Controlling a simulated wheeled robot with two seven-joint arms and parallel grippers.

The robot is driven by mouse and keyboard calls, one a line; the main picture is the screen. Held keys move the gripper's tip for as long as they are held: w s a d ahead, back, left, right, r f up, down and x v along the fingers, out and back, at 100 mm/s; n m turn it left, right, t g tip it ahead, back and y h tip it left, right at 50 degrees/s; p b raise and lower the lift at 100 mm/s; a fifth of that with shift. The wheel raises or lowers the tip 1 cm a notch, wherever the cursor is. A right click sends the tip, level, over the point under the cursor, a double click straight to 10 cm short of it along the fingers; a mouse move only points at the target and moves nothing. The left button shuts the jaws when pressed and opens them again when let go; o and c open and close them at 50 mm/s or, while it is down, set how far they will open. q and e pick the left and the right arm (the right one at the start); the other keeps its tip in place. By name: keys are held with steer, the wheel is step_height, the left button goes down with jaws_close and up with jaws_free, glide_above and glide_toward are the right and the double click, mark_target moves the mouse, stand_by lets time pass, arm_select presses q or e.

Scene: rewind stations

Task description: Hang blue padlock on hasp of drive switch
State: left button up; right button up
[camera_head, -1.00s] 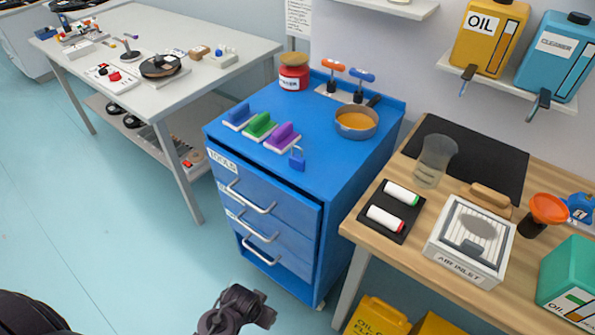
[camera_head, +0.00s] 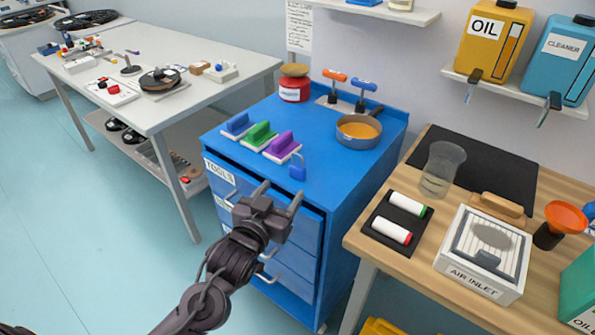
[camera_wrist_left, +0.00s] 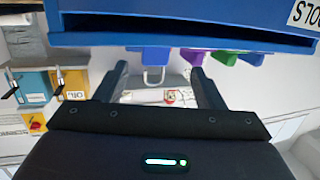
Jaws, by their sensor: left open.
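The blue padlock (camera_head: 297,172) sits near the front edge of the blue cabinet's top, beside the purple block, with its shackle up. It also shows in the left wrist view (camera_wrist_left: 153,56), upside down, beyond and between the fingers. My left gripper (camera_head: 281,193) is open and empty, in front of the cabinet just short of the padlock; it also shows in the left wrist view (camera_wrist_left: 162,76). A white box with red and black knobs (camera_head: 111,92) stands on the white table; I cannot tell whether it is the drive switch. No hasp can be made out. My right gripper is not in view.
The blue cabinet top (camera_head: 225,165) also bears green and purple blocks, a red jar (camera_head: 295,88), a pan (camera_head: 357,132) and two T-handled tools. Cabinet drawer handles are close to my left gripper. A wooden bench (camera_head: 390,265) stands at the right.

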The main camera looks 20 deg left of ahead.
mark_target(297, 167)
arm_select(q)
steer(key=shift+t, duration=0.7)
steer(key=w, duration=0.2)
steer(key=w+d+r+p, duration=0.1)
steer(key=w, duration=0.2)
steer(key=w+r, duration=0.1)
steer(key=w, duration=0.1)
steer(key=shift+w+d+r+p, duration=0.1)
steer(key=shift+w+d+p, duration=0.05)
steer(key=shift+w+p, duration=0.2)
steer(key=shift+w, duration=0.4)
steer(key=c, duration=1)
steer(key=shift+c, duration=0.4)
